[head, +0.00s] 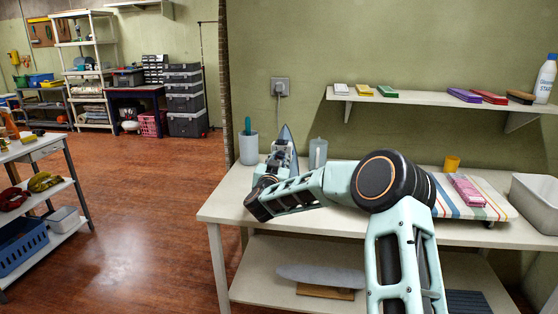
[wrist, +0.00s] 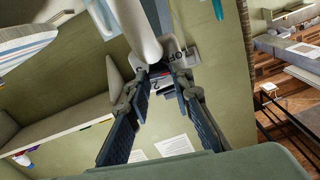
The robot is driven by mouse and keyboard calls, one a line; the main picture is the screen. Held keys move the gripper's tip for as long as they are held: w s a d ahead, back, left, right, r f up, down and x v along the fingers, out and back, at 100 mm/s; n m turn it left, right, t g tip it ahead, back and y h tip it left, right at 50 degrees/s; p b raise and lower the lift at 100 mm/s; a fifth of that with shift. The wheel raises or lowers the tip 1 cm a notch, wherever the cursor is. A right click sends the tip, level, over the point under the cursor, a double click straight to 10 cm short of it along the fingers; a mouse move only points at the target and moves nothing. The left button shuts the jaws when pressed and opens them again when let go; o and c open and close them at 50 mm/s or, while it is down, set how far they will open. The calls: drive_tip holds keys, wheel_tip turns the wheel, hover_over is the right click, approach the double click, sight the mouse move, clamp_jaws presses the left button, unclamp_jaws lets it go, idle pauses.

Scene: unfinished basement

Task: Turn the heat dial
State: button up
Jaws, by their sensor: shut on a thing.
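An iron (head: 287,133) stands with its pointed blue-grey tip upward on the white workbench (head: 230,211) in the head view; my gripper covers much of it. In the wrist view its pale body (wrist: 142,38) comes down from the top, with a light plate bearing dark letters (wrist: 190,57). The heat dial (wrist: 162,70) sits at this plate, mostly hidden between the fingertips. My gripper (wrist: 165,78) is shut on the dial, one finger on each side. In the head view the gripper (head: 281,155) is at the iron's front, and its fingertips are hard to make out.
A grey cup with a green-handled tool (head: 248,150) stands left of the iron, and a grey jug (head: 318,153) right of it. A striped ironing pad (head: 493,205) carries a pink cloth (head: 466,190). A shelf (head: 430,98) runs above. The floor at left is open.

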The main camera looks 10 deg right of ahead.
drive_tip(key=shift+a+f+m+b, duration=0.15)
drive_tip(key=shift+m+b, duration=0.15)
drive_tip(key=shift+b, duration=0.2)
clamp_jaws()
drive_tip(key=shift+m+b, duration=0.3)
drive_tip(key=shift+m, duration=0.1)
drive_tip(key=o, duration=1)
unclamp_jaws()
drive_tip(key=shift+c, duration=0.2)
drive_tip(key=shift+d, duration=0.2)
drive_tip(key=v, duration=1.2)
